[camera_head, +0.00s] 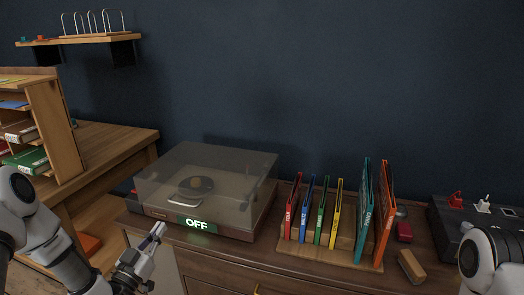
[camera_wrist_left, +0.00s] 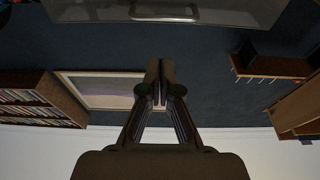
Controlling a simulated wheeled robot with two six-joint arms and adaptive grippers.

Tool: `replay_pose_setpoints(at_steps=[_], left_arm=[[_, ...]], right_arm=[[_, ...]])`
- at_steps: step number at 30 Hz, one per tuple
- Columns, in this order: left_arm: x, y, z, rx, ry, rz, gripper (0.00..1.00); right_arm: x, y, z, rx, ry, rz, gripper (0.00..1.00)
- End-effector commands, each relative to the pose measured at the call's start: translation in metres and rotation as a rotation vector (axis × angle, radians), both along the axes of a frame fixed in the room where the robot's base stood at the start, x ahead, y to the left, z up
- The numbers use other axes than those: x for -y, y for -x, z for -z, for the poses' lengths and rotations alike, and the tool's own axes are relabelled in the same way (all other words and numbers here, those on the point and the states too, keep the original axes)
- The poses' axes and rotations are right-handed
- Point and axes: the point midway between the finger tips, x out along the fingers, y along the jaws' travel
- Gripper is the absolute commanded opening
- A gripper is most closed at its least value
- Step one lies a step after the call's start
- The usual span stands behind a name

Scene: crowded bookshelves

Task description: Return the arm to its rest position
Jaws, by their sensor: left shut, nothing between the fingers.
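My left gripper (camera_head: 157,230) is in the lower left of the head view, in front of the turntable's left front. It points up and to the right, shut and empty. In the left wrist view its two fingers (camera_wrist_left: 159,75) meet in the middle with nothing between them. My left arm (camera_head: 70,265) comes in from the lower left. Part of my right arm (camera_head: 490,260) shows at the lower right edge; its gripper is out of the picture.
A turntable (camera_head: 215,185) with a closed clear lid and a green OFF sign (camera_head: 197,223) stands on the wooden cabinet. A wooden rack (camera_head: 315,257) holds several coloured folders. A black switch box (camera_head: 475,220) is at the right. A bookshelf (camera_head: 55,130) stands at the left.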

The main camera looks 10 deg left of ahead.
Motion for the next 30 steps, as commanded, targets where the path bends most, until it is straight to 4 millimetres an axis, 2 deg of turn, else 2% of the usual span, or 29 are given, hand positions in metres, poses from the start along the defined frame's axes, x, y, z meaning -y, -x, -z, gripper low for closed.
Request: replay_pose_setpoints(at_steps=[2,5,6,8,9,11,12,14,15,18,21,24,30], left_arm=[[0.013,0.0,-0.002,-0.027,-0.014,0.03,0.0],[0.063,0.004,0.005,-0.112,-0.047,0.134,0.0],[0.089,0.01,0.018,-0.196,-0.066,0.173,0.0],[0.125,0.029,0.051,-0.381,-0.092,0.225,0.0],[0.145,0.048,0.076,-0.526,-0.108,0.249,0.0],[0.166,0.085,0.113,-0.756,-0.129,0.266,0.0],[0.174,0.114,0.135,-0.909,-0.141,0.263,0.0],[0.178,0.162,0.161,-1.137,-0.155,0.238,0.0],[0.175,0.194,0.174,-1.28,-0.158,0.203,0.0],[0.159,0.26,0.191,-1.573,-0.131,0.073,0.0],[0.146,0.299,0.193,-1.75,-0.065,-0.051,0.0],[0.144,0.311,0.194,-1.812,-0.032,-0.089,0.0],[0.144,0.311,0.194,-1.812,-0.032,-0.089,0.0]], right_arm=[[0.0,0.0,-0.013,0.0,0.0,0.0,0.4],[0.0,0.0,-0.035,0.001,0.0,0.0,0.4],[0.0,0.0,-0.045,0.001,0.0,0.0,0.4],[0.0,0.0,-0.057,0.001,0.0,0.0,0.4],[0.0,0.0,-0.064,0.001,0.0,0.0,0.4],[0.0,0.0,-0.072,0.001,0.0,0.0,0.4],[0.0,0.0,-0.077,0.001,0.0,0.0,0.4],[0.0,0.0,-0.082,0.001,0.0,0.0,0.4],[0.0,0.0,-0.083,0.001,0.0,0.0,0.4],[0.0,0.0,-0.08,0.0,0.0,0.0,0.4],[0.0,0.0,-0.079,0.0,0.0,0.0,0.4],[0.0,0.0,-0.079,0.0,0.0,0.0,0.4],[0.0,0.0,-0.079,0.0,0.0,0.0,0.4]])
